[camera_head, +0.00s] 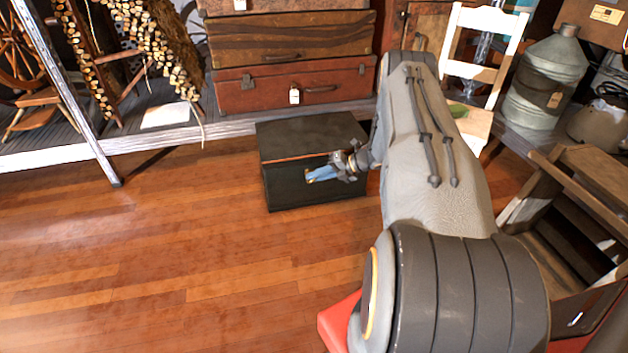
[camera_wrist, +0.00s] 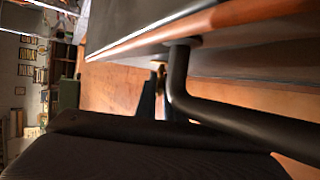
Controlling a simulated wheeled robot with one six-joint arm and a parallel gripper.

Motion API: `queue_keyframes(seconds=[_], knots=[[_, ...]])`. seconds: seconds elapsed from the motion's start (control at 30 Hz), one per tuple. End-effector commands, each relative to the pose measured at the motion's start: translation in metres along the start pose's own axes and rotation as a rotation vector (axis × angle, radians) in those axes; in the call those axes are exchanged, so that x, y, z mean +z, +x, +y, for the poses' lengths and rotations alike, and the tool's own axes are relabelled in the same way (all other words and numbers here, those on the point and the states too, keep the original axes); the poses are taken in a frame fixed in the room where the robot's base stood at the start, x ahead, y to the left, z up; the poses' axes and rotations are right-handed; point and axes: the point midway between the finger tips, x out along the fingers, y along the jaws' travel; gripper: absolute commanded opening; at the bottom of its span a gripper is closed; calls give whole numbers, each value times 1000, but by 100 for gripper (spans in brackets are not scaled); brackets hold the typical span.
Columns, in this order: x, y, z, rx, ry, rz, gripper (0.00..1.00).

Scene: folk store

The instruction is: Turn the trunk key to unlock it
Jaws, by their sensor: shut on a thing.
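The dark trunk (camera_head: 300,140) stands on the wooden floor with its lid down. An orange strip runs along its lid edge. My gripper (camera_head: 322,174) is at the trunk's front face, below the lid edge, with its blue fingers showing. In the wrist view, the trunk (camera_wrist: 135,20) fills the upper part. My gripper's blue fingers (camera_wrist: 153,103) are partly hidden there behind dark parts. A small brass-coloured key (camera_wrist: 159,76) shows at their tips, close to the trunk. My gripper is shut on it. The key's turn angle and the lock cannot be made out.
Stacked suitcases (camera_head: 297,85) stand on a low platform behind the trunk. A white chair (camera_head: 487,22), a metal can (camera_head: 546,78) and a wooden step piece (camera_head: 585,185) are to the right. A dark curved bar (camera_wrist: 225,115) crosses the wrist view. The floor (camera_head: 130,250) at left is clear.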

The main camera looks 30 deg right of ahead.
Motion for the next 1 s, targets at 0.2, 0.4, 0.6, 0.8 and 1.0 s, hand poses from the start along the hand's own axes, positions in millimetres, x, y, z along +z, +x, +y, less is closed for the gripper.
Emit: queue_keyframes(seconds=[0.2, 0.4, 0.6, 0.8, 1.0], knots=[[0, 2, -3, 63, 29, -1, 0], [0, 1, -3, 85, 37, -1, 0], [0, 1, -2, 87, 37, -2, 0], [1, 1, -2, 87, 37, -2, 15], [0, 0, -2, 88, 37, -1, 27]])
